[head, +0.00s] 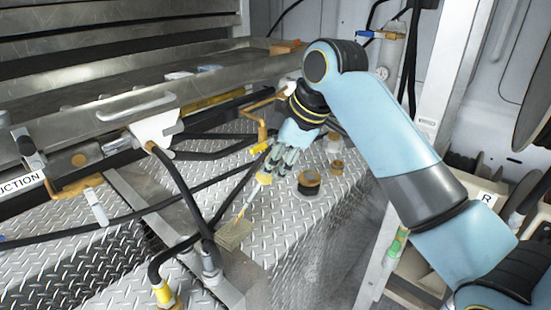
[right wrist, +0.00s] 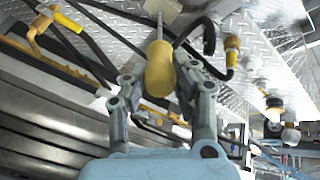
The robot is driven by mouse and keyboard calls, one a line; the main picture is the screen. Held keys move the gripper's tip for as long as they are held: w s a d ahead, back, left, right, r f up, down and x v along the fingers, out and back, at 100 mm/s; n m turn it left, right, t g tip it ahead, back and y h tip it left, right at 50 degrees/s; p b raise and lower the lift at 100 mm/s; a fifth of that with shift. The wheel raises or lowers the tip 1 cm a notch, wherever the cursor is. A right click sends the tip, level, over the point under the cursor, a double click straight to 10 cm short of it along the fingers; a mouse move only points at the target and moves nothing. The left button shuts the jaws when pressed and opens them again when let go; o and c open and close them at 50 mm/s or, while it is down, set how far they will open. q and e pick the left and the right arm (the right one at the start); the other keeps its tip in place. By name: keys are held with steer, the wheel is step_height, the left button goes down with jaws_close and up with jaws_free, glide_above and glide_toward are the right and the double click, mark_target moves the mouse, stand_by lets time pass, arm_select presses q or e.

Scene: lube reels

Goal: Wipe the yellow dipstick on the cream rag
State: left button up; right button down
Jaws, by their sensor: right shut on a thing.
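My right gripper (head: 272,167) is shut on the yellow handle of the dipstick (head: 264,178). Its thin shaft slants down and left toward the cream rag (head: 233,235), a small square on the diamond-plate deck. The shaft's lower end is at or just above the rag's upper edge; I cannot tell whether they touch. In the right wrist view the yellow dipstick handle (right wrist: 160,72) sits between the fingers of the right gripper (right wrist: 160,85), with the shaft pointing up to the cream rag (right wrist: 166,8). My left gripper is not in view.
Black hoses with a yellow fitting (head: 163,292) cross the diamond-plate deck left of the rag. A dark-rimmed brown round piece (head: 309,183) and small cups (head: 337,167) stand right of the gripper. A metal drawer with a handle (head: 136,107) is at the left.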

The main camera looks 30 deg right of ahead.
steer(key=shift+f, duration=0.45)
stand_by(0.8)
steer(key=shift+s+d, duration=0.1)
steer(key=shift+s, duration=0.15)
steer(key=shift+s+d, duration=0.15)
steer(key=shift+s, duration=0.2)
steer(key=shift+w, duration=0.2)
steer(key=shift+w+a, duration=0.25)
steer(key=shift+w, duration=0.2)
steer(key=shift+r, duration=3.55)
